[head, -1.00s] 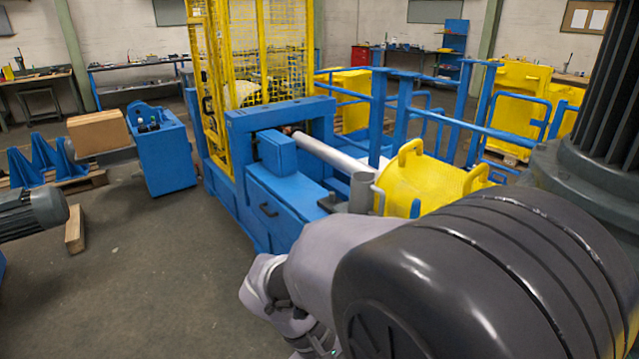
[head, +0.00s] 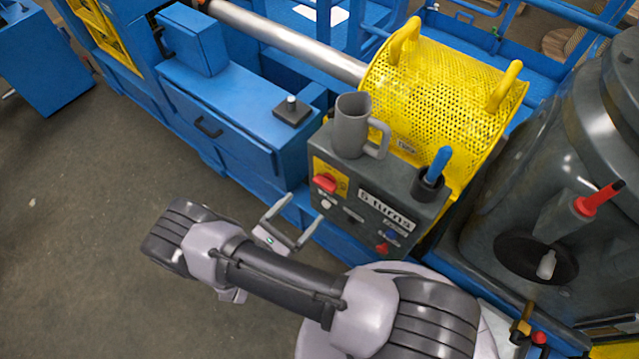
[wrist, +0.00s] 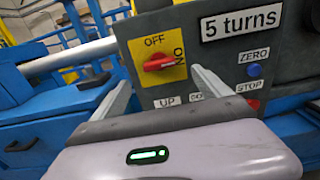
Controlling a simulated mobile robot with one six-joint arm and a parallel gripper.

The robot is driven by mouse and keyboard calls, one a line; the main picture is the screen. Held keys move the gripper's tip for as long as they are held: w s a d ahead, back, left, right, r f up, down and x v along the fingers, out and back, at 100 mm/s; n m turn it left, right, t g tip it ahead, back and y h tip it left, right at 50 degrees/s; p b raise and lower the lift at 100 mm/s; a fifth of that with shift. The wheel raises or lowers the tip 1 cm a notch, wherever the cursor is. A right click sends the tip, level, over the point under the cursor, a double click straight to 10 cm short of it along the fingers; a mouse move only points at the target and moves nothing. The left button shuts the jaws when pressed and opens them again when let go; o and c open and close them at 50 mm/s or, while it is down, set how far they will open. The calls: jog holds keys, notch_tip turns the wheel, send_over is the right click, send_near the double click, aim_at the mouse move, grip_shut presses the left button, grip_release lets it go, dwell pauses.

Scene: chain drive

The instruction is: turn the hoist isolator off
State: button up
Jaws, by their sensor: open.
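The hoist isolator is a red rotary knob (head: 325,183) on a yellow plate, on the front of a dark grey control box (head: 400,195). In the wrist view the knob (wrist: 160,62) lies roughly horizontal, with its right end by ON; OFF is printed above it. My gripper (head: 302,208) is open and empty in front of the box. I cannot tell the gap between fingertips and knob.
A grey mug (head: 352,125) and a dark cup with a blue-handled item (head: 432,178) stand on the box. The box has a "5 turns" label (head: 387,210), ZERO (wrist: 254,70) and STOP (wrist: 250,104) buttons. A yellow mesh guard (head: 440,90) is behind. Open floor lies left.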

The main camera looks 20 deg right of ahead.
aim_at(322, 188)
jog(key=b+x, duration=0.1)
jog(key=x, duration=0.8)
jog(key=shift+w+d, duration=0.1)
jog(key=shift+w, duration=0.05)
jog(key=shift+c, duration=0.5)
jog(key=c, duration=1.3)
jog(key=shift+o, duration=0.2)
